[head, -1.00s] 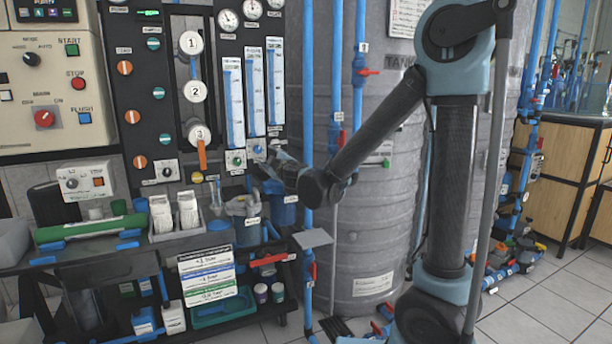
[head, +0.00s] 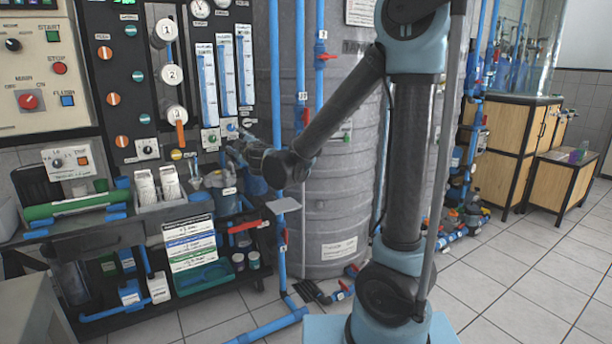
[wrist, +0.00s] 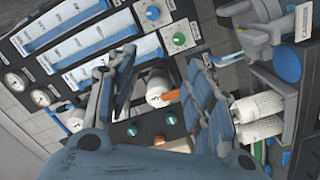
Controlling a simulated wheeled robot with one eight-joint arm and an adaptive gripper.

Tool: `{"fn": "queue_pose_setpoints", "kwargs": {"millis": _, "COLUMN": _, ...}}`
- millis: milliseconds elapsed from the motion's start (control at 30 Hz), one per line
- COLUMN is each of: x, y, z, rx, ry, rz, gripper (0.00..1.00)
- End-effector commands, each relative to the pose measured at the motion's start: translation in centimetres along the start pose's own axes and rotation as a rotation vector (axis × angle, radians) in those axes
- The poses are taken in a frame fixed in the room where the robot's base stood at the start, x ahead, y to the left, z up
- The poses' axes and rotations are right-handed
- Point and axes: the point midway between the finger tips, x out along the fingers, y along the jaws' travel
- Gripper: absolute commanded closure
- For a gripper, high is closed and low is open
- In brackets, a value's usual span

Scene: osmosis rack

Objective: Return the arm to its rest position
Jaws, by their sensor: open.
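My gripper (head: 238,152) is at the end of my bent arm, in front of the rack's control panel (head: 138,80), close to the lower ends of the flow tubes. In the wrist view its two fingers (wrist: 158,92) are spread apart with nothing visible between them. Beyond them the panel shows tilted, with round valves, an orange handle (wrist: 170,96), blue flow tubes (wrist: 78,46) and a green knob (wrist: 179,39). I cannot tell the exact gap between the fingers and the panel. My upper arm stands upright in the middle right of the head view.
A large grey tank (head: 335,200) stands behind my arm, with blue pipes (head: 274,90) before it. A black shelf (head: 85,245) holds white cartridges (head: 145,187) and a green tube (head: 68,207). Wooden cabinets (head: 505,150) stand at the right. Tiled floor (head: 510,285) is clear at the front right.

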Motion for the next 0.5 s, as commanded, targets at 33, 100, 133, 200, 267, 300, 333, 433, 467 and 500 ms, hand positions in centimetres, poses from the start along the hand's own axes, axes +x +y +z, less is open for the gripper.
{"fn": "queue_pose_setpoints", "kwargs": {"millis": 33, "x": -0.2, "y": 1.1, "z": 1.5, "rx": 0.012, "ry": -0.031, "rz": 0.013, "gripper": 0.52}}
{"fn": "queue_pose_setpoints", "kwargs": {"millis": 100, "x": -0.7, "y": 2.3, "z": 2.9, "rx": 0.028, "ry": -0.067, "rz": 0.027, "gripper": 0.52}}
{"fn": "queue_pose_setpoints", "kwargs": {"millis": 133, "x": -0.9, "y": 2.8, "z": 3.5, "rx": 0.035, "ry": -0.083, "rz": 0.033, "gripper": 0.52}}
{"fn": "queue_pose_setpoints", "kwargs": {"millis": 200, "x": -1.6, "y": 3.9, "z": 5.0, "rx": 0.052, "ry": -0.121, "rz": 0.046, "gripper": 0.52}}
{"fn": "queue_pose_setpoints", "kwargs": {"millis": 267, "x": -2.2, "y": 4.8, "z": 6.3, "rx": 0.07, "ry": -0.157, "rz": 0.056, "gripper": 0.52}}
{"fn": "queue_pose_setpoints", "kwargs": {"millis": 300, "x": -2.6, "y": 5.4, "z": 7.3, "rx": 0.082, "ry": -0.184, "rz": 0.064, "gripper": 0.52}}
{"fn": "queue_pose_setpoints", "kwargs": {"millis": 333, "x": -3.0, "y": 5.9, "z": 8.1, "rx": 0.092, "ry": -0.205, "rz": 0.069, "gripper": 0.52}}
{"fn": "queue_pose_setpoints", "kwargs": {"millis": 433, "x": -4.7, "y": 7.6, "z": 11.2, "rx": 0.133, "ry": -0.291, "rz": 0.089, "gripper": 0.52}}
{"fn": "queue_pose_setpoints", "kwargs": {"millis": 467, "x": -5.4, "y": 8.2, "z": 12.4, "rx": 0.148, "ry": -0.324, "rz": 0.096, "gripper": 0.52}}
{"fn": "queue_pose_setpoints", "kwargs": {"millis": 500, "x": -6.5, "y": 8.9, "z": 14.0, "rx": 0.17, "ry": -0.369, "rz": 0.104, "gripper": 0.52}}
